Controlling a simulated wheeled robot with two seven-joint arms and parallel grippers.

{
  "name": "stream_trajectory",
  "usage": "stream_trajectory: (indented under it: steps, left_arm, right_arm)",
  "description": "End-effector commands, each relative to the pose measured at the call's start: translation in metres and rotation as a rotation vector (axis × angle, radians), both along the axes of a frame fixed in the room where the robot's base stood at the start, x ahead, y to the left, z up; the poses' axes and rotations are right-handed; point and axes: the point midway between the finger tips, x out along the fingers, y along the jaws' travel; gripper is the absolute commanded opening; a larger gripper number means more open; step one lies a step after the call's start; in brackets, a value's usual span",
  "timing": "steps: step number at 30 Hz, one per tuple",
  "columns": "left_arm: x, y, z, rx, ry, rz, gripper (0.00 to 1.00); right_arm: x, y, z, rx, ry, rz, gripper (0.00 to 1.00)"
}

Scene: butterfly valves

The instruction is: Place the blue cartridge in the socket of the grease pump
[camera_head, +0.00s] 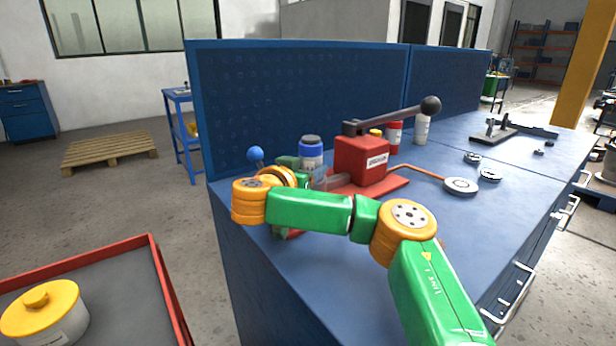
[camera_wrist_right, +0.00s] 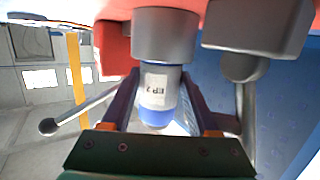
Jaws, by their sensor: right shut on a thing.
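The blue cartridge (camera_wrist_right: 157,85) has a pale body, a label reading EP 2 and a blue end. In the right wrist view its upper end meets the grey cylindrical socket (camera_wrist_right: 165,35) of the grease pump; how deep it sits is hidden. My right gripper (camera_wrist_right: 160,100) is shut on the cartridge, one finger each side. In the head view the grease pump (camera_head: 362,160) is a red block on a red base with a black lever. My right gripper (camera_head: 305,178) is at its left, largely hidden by my wrist and arm. My left gripper is out of view.
Red and white canisters (camera_head: 394,136) stand behind the pump. The blue pegboard (camera_head: 300,105) borders the bench. A red-rimmed tray (camera_head: 160,270) is at lower left.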

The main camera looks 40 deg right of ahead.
Motion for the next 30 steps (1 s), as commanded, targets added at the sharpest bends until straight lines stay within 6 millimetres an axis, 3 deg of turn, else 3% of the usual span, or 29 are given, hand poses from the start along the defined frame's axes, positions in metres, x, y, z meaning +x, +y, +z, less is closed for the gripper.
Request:
stream_trajectory:
  steps: [2,22,23,24,30]
  left_arm:
    - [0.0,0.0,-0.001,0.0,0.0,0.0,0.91]
    - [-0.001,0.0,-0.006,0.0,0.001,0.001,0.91]
    - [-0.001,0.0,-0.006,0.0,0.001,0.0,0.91]
    - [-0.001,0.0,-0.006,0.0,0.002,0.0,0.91]
    - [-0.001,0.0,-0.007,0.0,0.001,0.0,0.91]
  right_arm:
    - [0.0,0.0,-0.009,-0.001,0.0,0.0,0.0]
    - [-0.001,0.0,-0.023,0.004,0.006,-0.001,0.0]
    - [-0.001,0.0,-0.023,0.004,0.007,-0.001,0.68]
    - [-0.001,0.0,-0.024,0.004,0.007,-0.002,0.73]
    - [-0.001,0.0,-0.024,0.004,0.009,-0.003,0.73]
